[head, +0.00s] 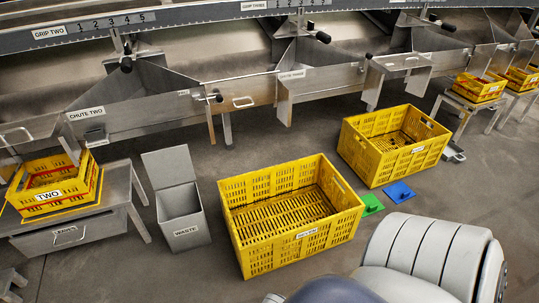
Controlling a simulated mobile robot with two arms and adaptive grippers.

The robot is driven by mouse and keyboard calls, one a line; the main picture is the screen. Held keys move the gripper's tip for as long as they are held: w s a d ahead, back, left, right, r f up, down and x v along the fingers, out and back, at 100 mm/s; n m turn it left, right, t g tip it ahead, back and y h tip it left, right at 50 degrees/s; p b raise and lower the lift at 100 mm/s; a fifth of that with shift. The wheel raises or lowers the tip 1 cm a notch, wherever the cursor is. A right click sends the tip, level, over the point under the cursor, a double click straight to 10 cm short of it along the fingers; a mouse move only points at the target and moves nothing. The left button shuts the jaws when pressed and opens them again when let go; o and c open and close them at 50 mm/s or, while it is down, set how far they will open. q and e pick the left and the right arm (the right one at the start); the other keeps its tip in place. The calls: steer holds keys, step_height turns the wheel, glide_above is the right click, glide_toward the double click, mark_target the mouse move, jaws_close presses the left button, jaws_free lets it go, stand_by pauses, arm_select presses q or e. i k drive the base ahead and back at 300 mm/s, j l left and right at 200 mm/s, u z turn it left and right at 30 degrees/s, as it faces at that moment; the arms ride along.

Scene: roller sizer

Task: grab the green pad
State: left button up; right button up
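The green pad (371,204) lies flat on the grey floor, just right of the large yellow crate (247,238) in the middle of the head view. Its left part looks hidden behind that crate's corner. A blue pad (399,192) lies on the floor close to its right. My own light grey and white body parts fill the bottom right, below the pads. Neither of my grippers shows in the view.
A second yellow crate (413,152) stands just behind the pads. A grey waste bin (185,214) stands left of the middle crate. A metal table (125,190) with a yellow crate marked TWO (49,196) is at far left. Metal chutes run along the back. Floor right of the blue pad is clear.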

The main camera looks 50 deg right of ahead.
mark_target(368, 203)
steer(key=z, duration=2.4)
